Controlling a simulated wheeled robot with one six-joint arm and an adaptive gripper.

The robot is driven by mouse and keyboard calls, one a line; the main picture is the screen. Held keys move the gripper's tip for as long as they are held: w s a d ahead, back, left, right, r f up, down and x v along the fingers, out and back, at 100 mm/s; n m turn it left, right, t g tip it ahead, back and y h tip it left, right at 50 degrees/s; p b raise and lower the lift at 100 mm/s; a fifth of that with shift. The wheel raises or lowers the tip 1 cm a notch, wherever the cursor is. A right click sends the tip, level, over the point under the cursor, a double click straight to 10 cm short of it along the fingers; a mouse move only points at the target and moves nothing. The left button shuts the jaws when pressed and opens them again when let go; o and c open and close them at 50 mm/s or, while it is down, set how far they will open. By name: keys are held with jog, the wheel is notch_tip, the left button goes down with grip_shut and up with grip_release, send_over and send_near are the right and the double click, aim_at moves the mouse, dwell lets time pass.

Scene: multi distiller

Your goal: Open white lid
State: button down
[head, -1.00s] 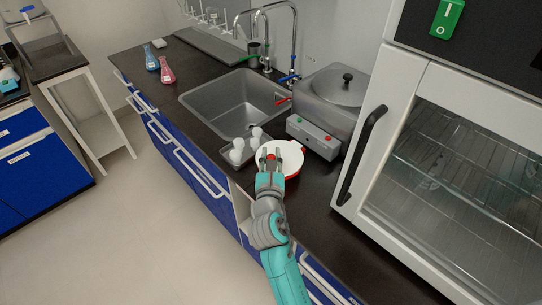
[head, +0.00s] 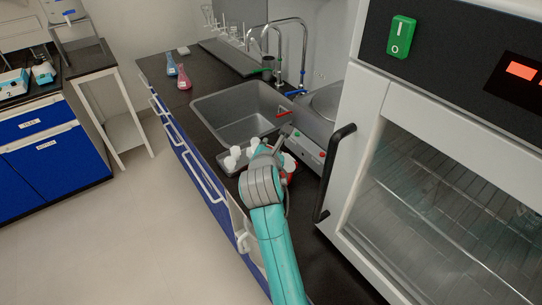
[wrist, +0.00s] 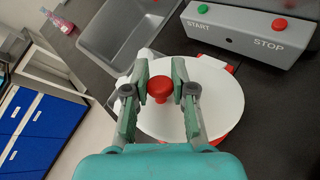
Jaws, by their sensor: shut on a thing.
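The round white lid (wrist: 205,104) has a red knob (wrist: 160,89) on top and lies below my gripper (wrist: 160,68) in the wrist view. My gripper's two fingers are shut on the knob, one on each side. Red parts (wrist: 231,69) show at the lid's edge. I cannot tell whether the lid is raised from what is under it. In the head view my arm hides most of the lid, and only a little red and white shows beside my wrist.
The sink (head: 240,108) lies behind. A grey box with START and STOP buttons (wrist: 248,36) stands close behind the lid. A tray with several white pieces (head: 233,158) is left of my wrist. The white oven with a black handle (head: 334,172) stands close at right.

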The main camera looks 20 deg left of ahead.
jog(key=shift+w+d+r+m+g+y, duration=0.4)
jog(key=shift+w+d+r+m+g, duration=0.4)
jog(key=shift+w+g, duration=0.2)
jog(key=shift+r, duration=0.1)
jog(key=c, duration=1)
grip_release()
jog(key=v, duration=1.2)
